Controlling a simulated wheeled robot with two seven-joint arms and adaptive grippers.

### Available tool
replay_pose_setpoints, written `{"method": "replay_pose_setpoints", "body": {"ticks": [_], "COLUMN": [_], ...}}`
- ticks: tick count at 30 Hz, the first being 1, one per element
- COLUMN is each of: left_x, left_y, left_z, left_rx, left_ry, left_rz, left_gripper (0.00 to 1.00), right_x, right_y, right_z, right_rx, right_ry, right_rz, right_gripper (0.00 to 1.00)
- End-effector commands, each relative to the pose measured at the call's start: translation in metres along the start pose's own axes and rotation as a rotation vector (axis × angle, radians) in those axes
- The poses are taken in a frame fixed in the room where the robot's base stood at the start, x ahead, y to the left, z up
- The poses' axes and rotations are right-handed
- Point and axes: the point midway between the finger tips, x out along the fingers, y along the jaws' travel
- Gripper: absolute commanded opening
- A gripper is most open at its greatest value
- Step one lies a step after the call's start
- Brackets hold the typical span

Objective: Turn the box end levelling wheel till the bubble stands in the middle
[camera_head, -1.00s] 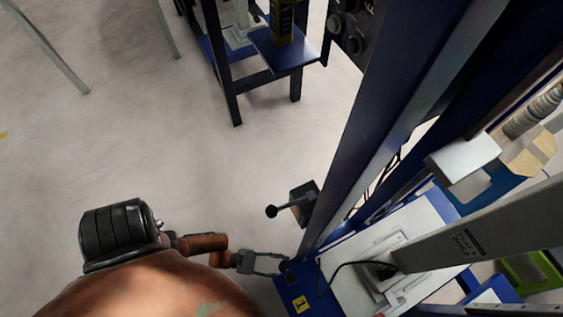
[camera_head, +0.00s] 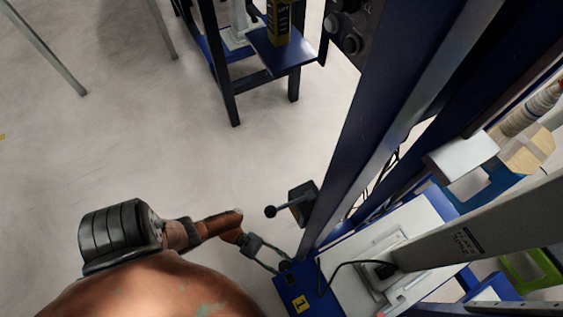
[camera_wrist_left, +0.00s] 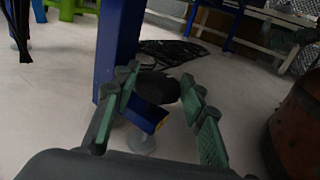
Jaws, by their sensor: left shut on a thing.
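My left gripper (camera_head: 271,260) reaches in from the lower left to the near corner of the blue machine frame (camera_head: 290,294). Its fingers sit around a small dark levelling wheel (camera_head: 285,265) at that corner. In the left wrist view the dark, rounded wheel (camera_wrist_left: 158,87) lies between the two green-padded fingers (camera_wrist_left: 170,104), with a blue post (camera_wrist_left: 118,45) beside it. The left gripper is shut on the wheel. I cannot make out a bubble level in either view. My right gripper is not in view.
A black ball-ended lever (camera_head: 271,211) on a small dark box sticks out from the tall blue column (camera_head: 360,130), above the gripper. A white plate with a black cable (camera_head: 345,266) lies to the right. A blue stand (camera_head: 233,95) is farther back.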

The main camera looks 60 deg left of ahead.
Motion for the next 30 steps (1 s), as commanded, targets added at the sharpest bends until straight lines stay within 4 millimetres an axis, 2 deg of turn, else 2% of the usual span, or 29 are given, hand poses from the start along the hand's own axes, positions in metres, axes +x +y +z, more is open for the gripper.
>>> {"method": "replay_pose_setpoints", "body": {"ticks": [4, 5, 12, 22, 26, 30], "left_x": [-0.001, -0.001, -0.001, -0.004, -0.019, -0.044], "left_y": [-0.001, -0.001, 0.000, 0.000, 0.000, 0.001], "left_z": [0.000, 0.000, 0.000, 0.000, -0.001, -0.001], "left_rx": [-0.001, -0.001, -0.001, -0.001, -0.002, -0.002], "left_ry": [0.001, 0.001, 0.000, 0.001, 0.003, 0.003], "left_rz": [0.001, 0.001, 0.002, 0.003, 0.004, 0.004], "left_gripper": [0.14, 0.39, 0.56, 0.56, 0.56, 0.56], "right_x": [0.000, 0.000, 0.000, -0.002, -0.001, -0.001], "right_y": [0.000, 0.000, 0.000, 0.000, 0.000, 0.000], "right_z": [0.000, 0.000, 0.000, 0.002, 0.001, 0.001], "right_rx": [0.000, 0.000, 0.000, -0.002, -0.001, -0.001], "right_ry": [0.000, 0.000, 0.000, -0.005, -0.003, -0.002], "right_rz": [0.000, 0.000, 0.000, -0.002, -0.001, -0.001], "right_gripper": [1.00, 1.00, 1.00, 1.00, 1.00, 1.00]}}
